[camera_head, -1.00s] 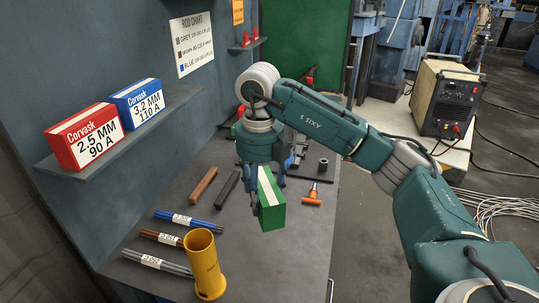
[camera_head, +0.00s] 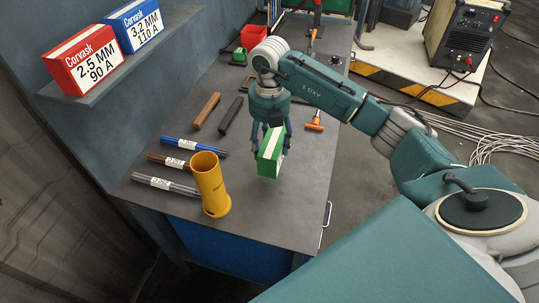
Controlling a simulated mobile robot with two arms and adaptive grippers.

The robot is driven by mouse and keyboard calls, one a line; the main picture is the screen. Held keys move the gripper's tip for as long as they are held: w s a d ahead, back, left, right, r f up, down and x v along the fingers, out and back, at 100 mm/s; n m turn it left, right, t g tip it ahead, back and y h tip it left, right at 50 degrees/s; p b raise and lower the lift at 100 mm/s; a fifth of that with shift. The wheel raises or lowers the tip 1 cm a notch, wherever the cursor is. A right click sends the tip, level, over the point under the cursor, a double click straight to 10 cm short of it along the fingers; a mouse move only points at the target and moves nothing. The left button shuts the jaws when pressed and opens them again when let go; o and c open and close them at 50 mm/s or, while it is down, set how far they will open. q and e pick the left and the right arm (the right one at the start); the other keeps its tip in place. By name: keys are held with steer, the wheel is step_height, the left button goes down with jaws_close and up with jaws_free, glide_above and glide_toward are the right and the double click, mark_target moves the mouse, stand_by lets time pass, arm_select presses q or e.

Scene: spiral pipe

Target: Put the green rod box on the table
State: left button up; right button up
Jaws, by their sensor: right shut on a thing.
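The green rod box (camera_head: 270,157), with a pale stripe on it, is held by my right gripper (camera_head: 272,138) over the right part of the grey table (camera_head: 285,210). The fingers are closed on both sides of the box. The box is upright and slightly tilted in the picture; I cannot tell whether its bottom touches the table. My left gripper is not in view.
A yellow cup (camera_head: 210,185) stands left of the box. Bundles of blue rods (camera_head: 195,146), brown rods (camera_head: 168,161) and grey rods (camera_head: 165,185) lie further left. An orange-handled tool (camera_head: 314,124) lies right. A shelf holds a red box (camera_head: 84,61) and a blue box (camera_head: 135,24). The front right tabletop is clear.

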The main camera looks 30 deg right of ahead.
step_height(320, 180, down, 2)
steer(key=shift+f, duration=0.2)
step_height(320, 180, down, 4)
steer(key=shift+r+p, duration=0.1)
steer(key=shift+p, duration=0.65)
steer(key=shift+w+f, duration=0.1)
steer(key=shift+f, duration=0.2)
steer(key=shift+f, duration=0.1)
steer(key=o, duration=1.9)
steer(key=shift+o, duration=0.2)
